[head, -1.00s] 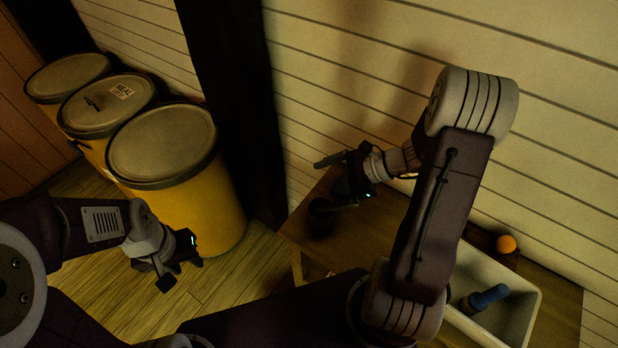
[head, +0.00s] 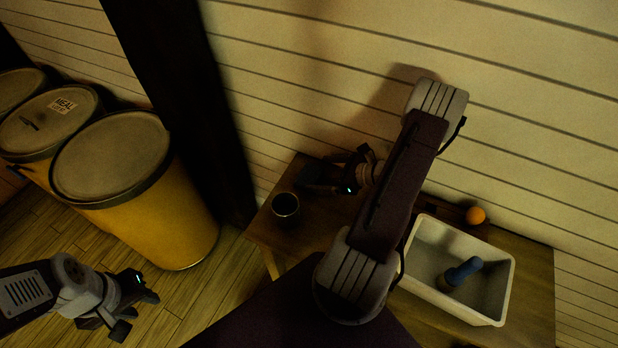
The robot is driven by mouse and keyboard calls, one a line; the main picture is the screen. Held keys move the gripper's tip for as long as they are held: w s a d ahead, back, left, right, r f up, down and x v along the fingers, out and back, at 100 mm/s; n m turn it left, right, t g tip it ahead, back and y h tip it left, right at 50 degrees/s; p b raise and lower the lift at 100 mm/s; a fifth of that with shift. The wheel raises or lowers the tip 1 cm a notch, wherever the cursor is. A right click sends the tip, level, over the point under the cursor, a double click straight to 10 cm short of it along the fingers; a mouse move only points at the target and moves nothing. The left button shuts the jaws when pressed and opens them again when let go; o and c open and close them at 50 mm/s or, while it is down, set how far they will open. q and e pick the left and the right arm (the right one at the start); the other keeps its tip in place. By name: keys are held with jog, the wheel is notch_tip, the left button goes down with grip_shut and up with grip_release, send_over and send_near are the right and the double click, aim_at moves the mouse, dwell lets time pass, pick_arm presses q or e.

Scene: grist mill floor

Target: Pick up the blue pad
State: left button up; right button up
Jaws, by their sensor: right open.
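I cannot make out a flat blue pad in the head view. The only blue thing that shows is a rounded handle-like object (head: 463,271) leaning inside the white bin (head: 498,321). My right gripper (head: 304,181) is open over the back left of the wooden table (head: 262,236), near the wall. It is behind and right of a dark cup (head: 286,206); I see nothing between its fingers. My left gripper (head: 138,315) is open and empty over the floor, left of the table. My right arm hides the middle of the table.
An orange ball (head: 475,215) sits at the back of the table, behind the bin. Yellow drums (head: 172,230) with grey lids stand on the left. A dark post (head: 185,110) and a plank wall (head: 330,60) close off the back.

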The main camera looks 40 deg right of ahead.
aim_at(310, 175)
jog(key=x, duration=0.5)
jog(key=shift+a+f, duration=0.2)
jog(key=shift+f, duration=0.15)
jog(key=shift+s+r, duration=0.1)
jog(key=c, duration=1.2)
notch_tip(310, 175, up, 4)
jog(key=shift+r, duration=0.1)
jog(key=a+v, duration=0.1)
jog(key=v, duration=0.3)
jog(key=s+a+p+v, duration=0.1)
jog(key=v, duration=0.3)
jog(key=a+p+v, duration=0.1)
jog(key=v, duration=0.4)
jog(key=shift+s+r, duration=0.2)
jog(key=shift+r, duration=0.05)
